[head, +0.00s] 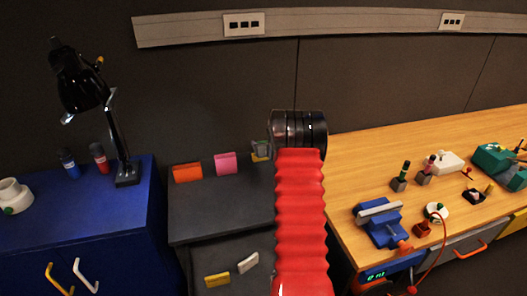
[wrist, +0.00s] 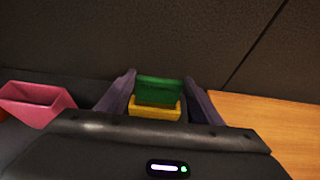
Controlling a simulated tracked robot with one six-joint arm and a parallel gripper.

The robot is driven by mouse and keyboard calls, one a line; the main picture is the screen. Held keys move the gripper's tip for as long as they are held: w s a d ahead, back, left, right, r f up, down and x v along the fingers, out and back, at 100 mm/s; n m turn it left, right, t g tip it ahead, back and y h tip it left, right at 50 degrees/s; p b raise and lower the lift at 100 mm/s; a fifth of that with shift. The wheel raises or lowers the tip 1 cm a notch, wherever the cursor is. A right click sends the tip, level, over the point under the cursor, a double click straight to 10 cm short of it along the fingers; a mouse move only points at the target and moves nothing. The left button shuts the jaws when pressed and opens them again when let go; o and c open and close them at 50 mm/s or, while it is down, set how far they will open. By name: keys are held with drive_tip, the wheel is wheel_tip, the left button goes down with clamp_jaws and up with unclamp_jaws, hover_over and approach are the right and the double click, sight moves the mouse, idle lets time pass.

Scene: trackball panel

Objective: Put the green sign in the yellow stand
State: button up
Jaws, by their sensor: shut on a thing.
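The green sign (wrist: 160,89) is upright between the two dark fingers of my gripper (wrist: 160,82), which is shut on it. The yellow stand (wrist: 155,111) is directly below the sign in the wrist view. The sign's lower edge meets the stand's top there; I cannot tell whether it is inside the slot or just above or behind it. In the head view the yellow stand (head: 260,158) shows only partly, left of my red arm. A small bit of the green sign (head: 262,144) shows above it. My arm hides the rest.
A pink stand (head: 226,164) and an orange stand (head: 187,173) are left of the yellow one on the dark cabinet top (head: 215,205). The front of that top is clear. A wooden bench (head: 345,180) with a blue vise (head: 380,222) is at right, a black lamp (head: 85,90) at left.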

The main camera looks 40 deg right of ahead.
drive_tip(key=shift+f, duration=1.8)
drive_tip(key=o, duration=1)
drive_tip(key=shift+f, duration=0.1)
drive_tip(key=shift+s, duration=0.1)
drive_tip(key=shift+s+a+r, duration=0.3)
drive_tip(key=shift+s+r, duration=0.1)
drive_tip(key=shift+s, duration=0.05)
drive_tip(key=v, duration=1)
drive_tip(key=shift+s+a, duration=0.2)
drive_tip(key=shift+s, duration=0.1)
